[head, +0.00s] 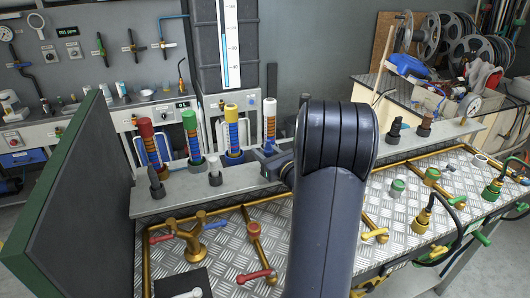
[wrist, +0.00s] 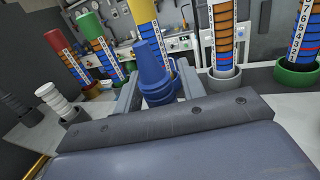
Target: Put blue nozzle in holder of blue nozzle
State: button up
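The blue nozzle (wrist: 153,68) stands upright, narrow end up, in the middle of the wrist view. A wider blue part (wrist: 160,96) is at its foot; I cannot tell if this is its holder or its own base. The fingers of my gripper (wrist: 160,82) are on either side of the nozzle, close to its lower part. I cannot tell if they press on it. In the head view my gripper (head: 272,163) is at the grey shelf, and my arm hides the nozzle.
Behind are red (head: 148,135), green (head: 190,125), yellow (head: 231,120) and white (head: 269,115) topped columns. Pipes and valves cover the metal table (head: 215,265) in front. A dark panel (head: 75,200) stands left.

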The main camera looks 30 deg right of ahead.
jog(key=shift+o, duration=0.7)
jog(key=shift+r, duration=0.2)
jog(key=s+b, duration=0.2)
jog(key=s, duration=1)
jog(key=shift+f, duration=0.1)
